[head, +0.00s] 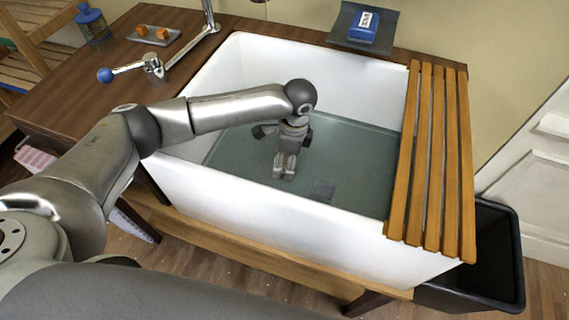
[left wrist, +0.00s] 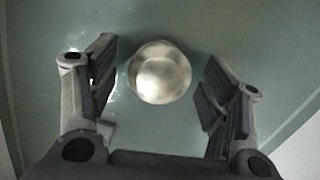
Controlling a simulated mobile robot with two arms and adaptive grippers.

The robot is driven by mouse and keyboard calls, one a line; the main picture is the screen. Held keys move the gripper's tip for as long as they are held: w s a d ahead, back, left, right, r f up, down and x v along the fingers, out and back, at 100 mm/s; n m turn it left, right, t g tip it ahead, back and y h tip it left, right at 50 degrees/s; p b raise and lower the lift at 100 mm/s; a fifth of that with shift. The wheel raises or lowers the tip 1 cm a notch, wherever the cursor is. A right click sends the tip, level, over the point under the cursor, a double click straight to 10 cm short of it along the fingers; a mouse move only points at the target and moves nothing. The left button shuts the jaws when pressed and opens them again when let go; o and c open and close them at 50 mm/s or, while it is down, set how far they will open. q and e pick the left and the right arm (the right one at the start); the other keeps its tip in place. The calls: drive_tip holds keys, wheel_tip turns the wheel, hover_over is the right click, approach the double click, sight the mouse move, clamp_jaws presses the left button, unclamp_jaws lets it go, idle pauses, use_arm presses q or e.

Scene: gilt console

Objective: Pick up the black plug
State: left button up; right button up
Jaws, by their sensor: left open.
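My left gripper (head: 285,172) points down into the white sink (head: 265,205), over the greenish water. In the left wrist view its two fingers (left wrist: 160,75) are spread apart with a gap on both sides of a shiny, pale round knob (left wrist: 160,72). The knob is metallic, not black, and I cannot tell whether it belongs to the plug. My right gripper is not in view.
A wooden slatted rack (head: 433,160) covers the sink's right end. A tap with a blue knob (head: 105,75) and a tray with orange cubes (head: 153,36) are at the back left. A blue box (head: 363,27) sits behind. A black bin (head: 495,255) stands right.

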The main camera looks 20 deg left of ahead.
use_arm(q)
drive_tip(key=shift+a+f, duration=0.15)
drive_tip(key=shift+f, duration=0.65)
drive_tip(key=c, duration=1.2)
drive_tip(key=shift+r, duration=0.15)
drive_tip(key=shift+r, duration=0.25)
wheel_tip(320, 180, up, 2)
drive_tip(key=shift+r, duration=0.1)
drive_tip(key=s+d+r, duration=0.3)
drive_tip(key=r, duration=0.2)
drive_tip(key=shift+r, duration=0.2)
drive_tip(key=s+d+r, duration=0.1)
drive_tip(key=s+d, duration=0.1)
drive_tip(key=s+d+r, duration=0.2)
drive_tip(key=s, duration=0.1)
drive_tip(key=s+d+r, duration=0.1)
drive_tip(key=s+d, duration=0.1)
drive_tip(key=shift+s+d+r, duration=0.2)
drive_tip(key=shift+d+r, duration=0.15)
